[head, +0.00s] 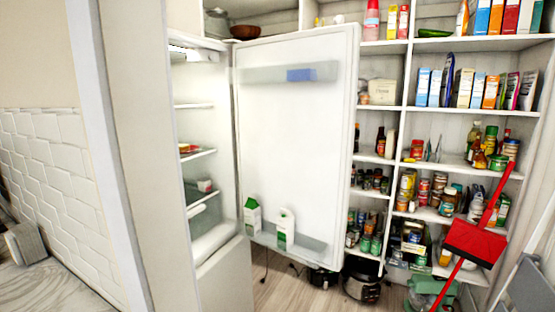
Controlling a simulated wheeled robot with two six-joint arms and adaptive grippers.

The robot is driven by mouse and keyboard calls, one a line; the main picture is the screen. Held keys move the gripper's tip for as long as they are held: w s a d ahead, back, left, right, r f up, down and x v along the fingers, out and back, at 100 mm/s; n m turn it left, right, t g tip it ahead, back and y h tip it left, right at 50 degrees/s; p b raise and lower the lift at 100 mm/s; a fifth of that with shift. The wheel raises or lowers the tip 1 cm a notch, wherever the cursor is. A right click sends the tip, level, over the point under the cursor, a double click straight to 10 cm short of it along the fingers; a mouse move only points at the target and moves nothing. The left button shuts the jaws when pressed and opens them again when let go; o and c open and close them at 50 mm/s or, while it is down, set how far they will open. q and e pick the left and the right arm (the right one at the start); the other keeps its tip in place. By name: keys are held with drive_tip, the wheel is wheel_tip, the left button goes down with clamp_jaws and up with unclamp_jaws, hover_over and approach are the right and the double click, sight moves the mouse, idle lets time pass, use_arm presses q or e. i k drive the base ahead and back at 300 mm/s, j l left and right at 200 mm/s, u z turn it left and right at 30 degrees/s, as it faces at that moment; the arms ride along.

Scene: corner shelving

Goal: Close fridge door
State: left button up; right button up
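The fridge (212,262) stands left of centre, and its lit interior with glass shelves (198,153) shows. The fridge door (295,145) is wide open, hinged on the interior's right side and swung out to the right, its inner face toward me. An upper door bin holds a blue box (300,75). A lower door bin holds two white and green cartons (252,215) (286,228). Neither of my grippers shows in the head view.
Corner shelving (402,102) packed with boxes, jars and bottles stands behind and right of the door. A red dustpan (474,243) is at the lower right. A dark pot (361,284) sits on the wooden floor (285,290). A worktop (55,285) is at the lower left.

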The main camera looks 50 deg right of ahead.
sight(296, 140)
drive_tip(key=i+l+u, duration=0.25)
drive_tip(key=l, duration=2.35)
drive_tip(key=l+u, duration=0.3)
drive_tip(key=l, duration=2.3)
drive_tip(key=k, duration=0.4)
